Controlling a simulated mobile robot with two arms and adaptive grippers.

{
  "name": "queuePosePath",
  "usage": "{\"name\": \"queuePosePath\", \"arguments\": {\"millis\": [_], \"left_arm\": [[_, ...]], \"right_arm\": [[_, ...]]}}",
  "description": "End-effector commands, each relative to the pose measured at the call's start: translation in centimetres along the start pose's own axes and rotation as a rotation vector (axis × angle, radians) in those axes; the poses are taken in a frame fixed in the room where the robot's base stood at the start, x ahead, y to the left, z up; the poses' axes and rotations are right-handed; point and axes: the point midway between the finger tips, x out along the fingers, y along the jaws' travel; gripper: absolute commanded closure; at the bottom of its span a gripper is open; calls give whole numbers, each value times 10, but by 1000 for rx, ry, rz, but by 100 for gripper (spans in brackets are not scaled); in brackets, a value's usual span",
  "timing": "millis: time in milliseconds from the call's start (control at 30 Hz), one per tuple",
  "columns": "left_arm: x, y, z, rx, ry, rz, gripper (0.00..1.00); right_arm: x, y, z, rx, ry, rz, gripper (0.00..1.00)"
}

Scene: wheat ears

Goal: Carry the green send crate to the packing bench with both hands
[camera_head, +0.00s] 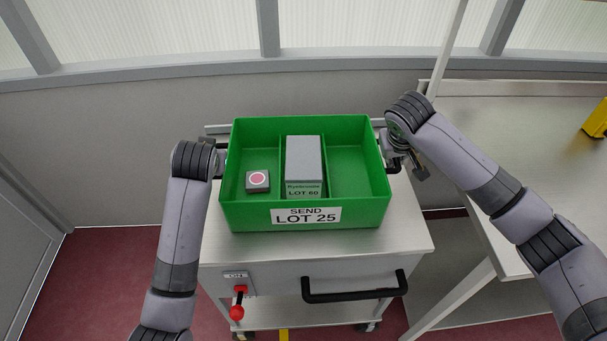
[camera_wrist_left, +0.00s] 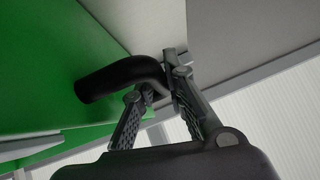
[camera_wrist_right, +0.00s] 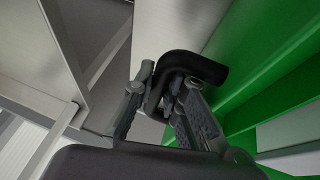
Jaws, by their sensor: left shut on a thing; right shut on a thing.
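The green send crate (camera_head: 360,211), labelled "SEND LOT 25", is level at the top of a metal cart; I cannot tell whether it touches the top. A small grey box with a pink disc (camera_head: 258,181) lies in its left compartment. A tall grey box labelled "LOT 60" (camera_head: 303,160) stands in the middle one; the right one is empty. My left gripper (camera_wrist_left: 160,78) is shut on the crate's black left handle (camera_wrist_left: 112,80). My right gripper (camera_wrist_right: 165,88) is shut on the black right handle (camera_wrist_right: 200,66). A pale bench (camera_head: 500,140), perhaps the packing bench, stands at the right.
The cart (camera_head: 400,240) has a black front handle (camera_head: 355,293) and a red-knobbed lever (camera_head: 237,312) under an "ON" label. A white post (camera_head: 450,45) rises at the bench's left side. A yellow object (camera_head: 597,120) is at its far right. A wall with windows stands behind.

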Motion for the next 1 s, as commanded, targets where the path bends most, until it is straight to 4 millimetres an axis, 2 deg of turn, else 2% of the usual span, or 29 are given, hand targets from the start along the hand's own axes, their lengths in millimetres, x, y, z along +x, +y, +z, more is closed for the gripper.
{"name": "queuePosePath", "arguments": {"millis": [700,1000], "left_arm": [[0,1,0,3,-1,2,100],[-6,-1,-7,3,5,1,100]], "right_arm": [[0,1,-1,3,1,1,100],[-8,3,-5,5,6,1,100]]}}
